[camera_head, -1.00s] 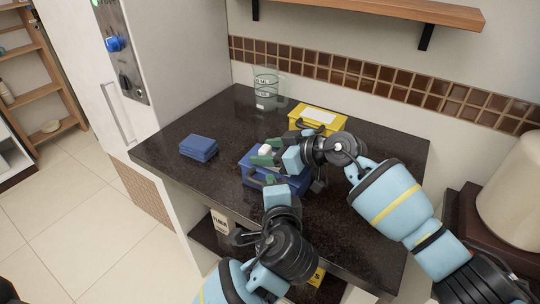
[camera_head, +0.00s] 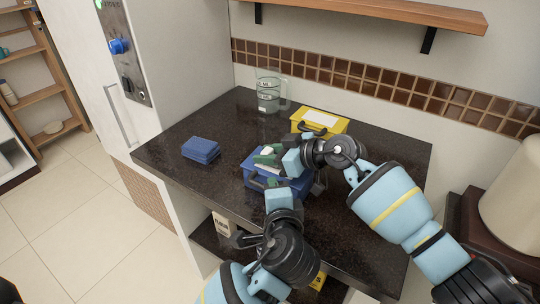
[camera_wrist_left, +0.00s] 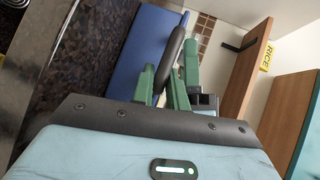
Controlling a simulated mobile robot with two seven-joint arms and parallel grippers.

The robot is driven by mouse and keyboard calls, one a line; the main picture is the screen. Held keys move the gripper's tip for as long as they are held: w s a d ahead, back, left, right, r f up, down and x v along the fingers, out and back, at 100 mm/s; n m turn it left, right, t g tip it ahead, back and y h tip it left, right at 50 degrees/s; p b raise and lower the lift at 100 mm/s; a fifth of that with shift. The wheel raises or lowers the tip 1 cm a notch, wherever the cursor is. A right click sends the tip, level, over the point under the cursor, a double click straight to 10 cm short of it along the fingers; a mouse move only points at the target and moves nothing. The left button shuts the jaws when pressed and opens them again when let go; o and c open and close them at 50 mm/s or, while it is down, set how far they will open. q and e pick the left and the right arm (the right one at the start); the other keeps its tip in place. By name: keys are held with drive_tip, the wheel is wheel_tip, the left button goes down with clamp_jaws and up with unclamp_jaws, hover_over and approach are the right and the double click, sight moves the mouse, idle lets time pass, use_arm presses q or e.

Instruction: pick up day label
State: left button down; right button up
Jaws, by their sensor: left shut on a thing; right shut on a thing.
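A blue box (camera_head: 298,188) stands on the dark counter under both arms. My left gripper (camera_head: 268,183) is at its front left side. In the left wrist view its green fingers (camera_wrist_left: 172,78) are closed on a dark handle (camera_wrist_left: 172,52) beside the blue box wall (camera_wrist_left: 140,55). My right gripper (camera_head: 268,156) is over the far left part of the box, with green fingers closed. A small white piece (camera_head: 267,149) shows at its fingertips; it may be the day label, but no writing is readable.
A yellow box (camera_head: 334,126) with a white top label stands behind. A clear measuring jug (camera_head: 268,92) is at the back. The counter (camera_head: 180,180) is clear at front left.

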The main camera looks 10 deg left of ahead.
sight(269, 150)
wheel_tip(269, 150, up, 10)
idle(0.4)
drive_tip(key=o, duration=0.4)
drive_tip(key=c, duration=0.5)
drive_tip(key=shift+r, duration=2.5)
